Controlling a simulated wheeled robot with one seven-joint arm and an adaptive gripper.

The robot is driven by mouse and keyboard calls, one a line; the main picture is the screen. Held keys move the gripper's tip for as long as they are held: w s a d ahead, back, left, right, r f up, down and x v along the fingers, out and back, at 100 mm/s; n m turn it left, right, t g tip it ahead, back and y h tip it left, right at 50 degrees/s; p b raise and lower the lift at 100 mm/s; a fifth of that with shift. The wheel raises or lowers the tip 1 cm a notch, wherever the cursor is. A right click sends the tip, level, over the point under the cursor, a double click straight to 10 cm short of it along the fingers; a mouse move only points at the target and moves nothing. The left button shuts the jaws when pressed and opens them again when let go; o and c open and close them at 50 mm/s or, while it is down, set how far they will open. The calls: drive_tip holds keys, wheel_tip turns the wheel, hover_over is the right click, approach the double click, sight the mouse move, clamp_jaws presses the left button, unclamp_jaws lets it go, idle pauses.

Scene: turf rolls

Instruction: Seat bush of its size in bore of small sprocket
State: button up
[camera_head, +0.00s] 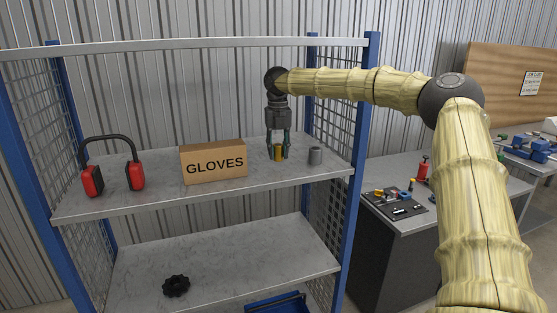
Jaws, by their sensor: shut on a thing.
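My gripper (278,154) points down over the upper shelf and is shut on a brass-coloured bush (279,151). The bush is upright between the fingers, at or just above the shelf surface; I cannot tell if it touches. A small black sprocket (176,286) lies on the lower shelf at the front left. Its bore is too small and dark to make out.
A GLOVES box (213,162) stands left of my gripper, with red ear defenders (114,166) further left. The upper shelf (140,209) overhangs the lower shelf (240,262). Blue posts (357,150) bound the rack. A blue bin (278,306) sits below at the front.

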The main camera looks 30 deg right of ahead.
drive_tip(key=shift+s+a+r, duration=0.15)
drive_tip(key=shift+s+r, duration=0.05)
drive_tip(key=shift+s, duration=0.05)
drive_tip(key=s+a+b, duration=0.2)
drive_tip(key=s+a, duration=0.1)
drive_tip(key=s, duration=0.4)
drive_tip(key=s+a+r+b, duration=0.1)
drive_tip(key=s+a+b, duration=0.2)
drive_tip(key=s, duration=0.4)
drive_tip(key=shift+a+r, duration=0.15)
drive_tip(key=shift+r, duration=0.1)
